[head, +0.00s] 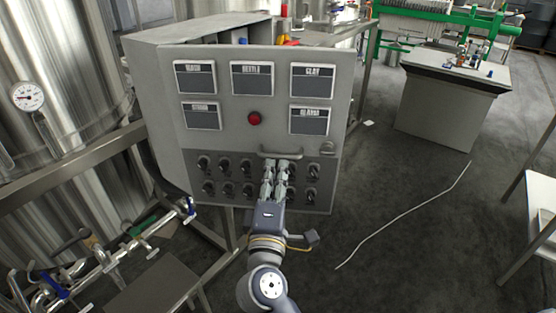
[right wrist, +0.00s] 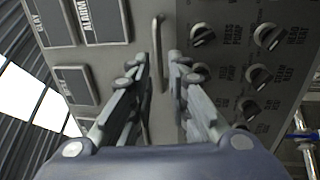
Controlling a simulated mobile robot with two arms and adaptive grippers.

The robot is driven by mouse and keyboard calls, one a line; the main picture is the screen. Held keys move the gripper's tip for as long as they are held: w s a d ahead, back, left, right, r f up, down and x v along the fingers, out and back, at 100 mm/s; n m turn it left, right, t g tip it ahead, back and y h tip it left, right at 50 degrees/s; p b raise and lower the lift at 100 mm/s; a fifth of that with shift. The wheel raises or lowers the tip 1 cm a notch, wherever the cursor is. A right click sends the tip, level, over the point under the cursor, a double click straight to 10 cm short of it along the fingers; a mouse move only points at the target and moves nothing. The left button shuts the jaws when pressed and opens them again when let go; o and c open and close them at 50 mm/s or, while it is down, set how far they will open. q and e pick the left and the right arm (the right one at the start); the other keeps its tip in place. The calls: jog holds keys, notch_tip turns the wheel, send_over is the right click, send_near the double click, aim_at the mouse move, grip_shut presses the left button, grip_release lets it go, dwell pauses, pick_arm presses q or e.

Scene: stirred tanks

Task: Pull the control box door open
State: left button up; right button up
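The grey control box (head: 158,101) stands in the middle of the head view. Its door (head: 226,137) carries label plates, a red button (head: 254,118) and rows of black knobs. A bar handle (head: 281,155) sits low on the door's right half. My right gripper (head: 276,164) is at the handle. In the right wrist view its two fingers (right wrist: 159,63) are apart, with the handle (right wrist: 157,35) running between them and a gap showing beside it. I cannot tell clearly whether the door is ajar. My left gripper is not in view.
Large steel tanks (head: 50,120) and a pipe frame with valves stand on the left. A grey cabinet (head: 445,115) stands at the back right and a white table (head: 541,195) at the right edge. The floor right of the box is open, with a thin pale line (head: 405,213) on it.

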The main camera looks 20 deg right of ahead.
jog(key=v, duration=0.6)
jog(key=shift+s+a+f, duration=0.1)
